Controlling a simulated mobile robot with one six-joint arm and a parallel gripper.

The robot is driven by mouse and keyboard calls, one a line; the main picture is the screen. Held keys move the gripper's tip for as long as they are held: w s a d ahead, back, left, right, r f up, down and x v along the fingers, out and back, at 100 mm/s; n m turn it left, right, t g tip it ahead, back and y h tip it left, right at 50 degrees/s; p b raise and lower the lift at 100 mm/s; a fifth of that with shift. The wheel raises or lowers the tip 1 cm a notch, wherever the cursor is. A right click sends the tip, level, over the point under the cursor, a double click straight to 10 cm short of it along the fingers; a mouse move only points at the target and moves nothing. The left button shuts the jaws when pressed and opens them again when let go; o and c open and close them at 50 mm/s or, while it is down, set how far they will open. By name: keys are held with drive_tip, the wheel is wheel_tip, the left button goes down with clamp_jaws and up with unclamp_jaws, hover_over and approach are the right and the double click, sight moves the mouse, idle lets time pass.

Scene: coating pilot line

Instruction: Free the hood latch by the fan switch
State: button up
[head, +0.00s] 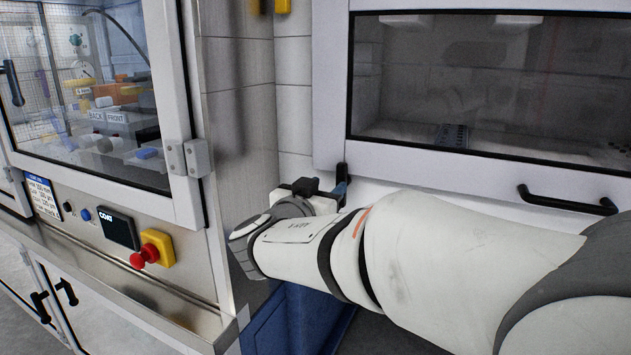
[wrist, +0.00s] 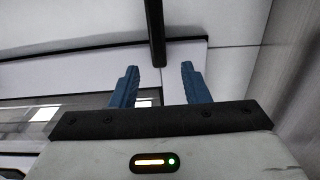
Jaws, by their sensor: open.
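The hood latch looks to be the small upright black lever (head: 342,172) at the lower left corner of the hood (head: 331,90). In the wrist view a black bar (wrist: 155,32), which looks like the same lever, comes down from the top and ends between the fingertips. My gripper (head: 338,189) is at the latch in the head view, partly hidden by my own arm. In the wrist view its two blue fingers (wrist: 160,72) stand apart with nothing clamped between them. I cannot tell whether a finger touches the lever. No fan switch can be made out for certain.
The hood's glass sash is down, with a black handle (head: 567,202) at its lower right. At left stands a glazed cabinet with a red stop button (head: 146,256) on a yellow box and a small display (head: 118,228). A blue bin (head: 283,322) sits below my gripper.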

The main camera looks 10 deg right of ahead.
sight(339, 176)
drive_tip(key=p+x, duration=0.1)
drive_tip(key=x, duration=0.5)
drive_tip(key=shift+s, duration=0.1)
drive_tip(key=shift+c, duration=0.3)
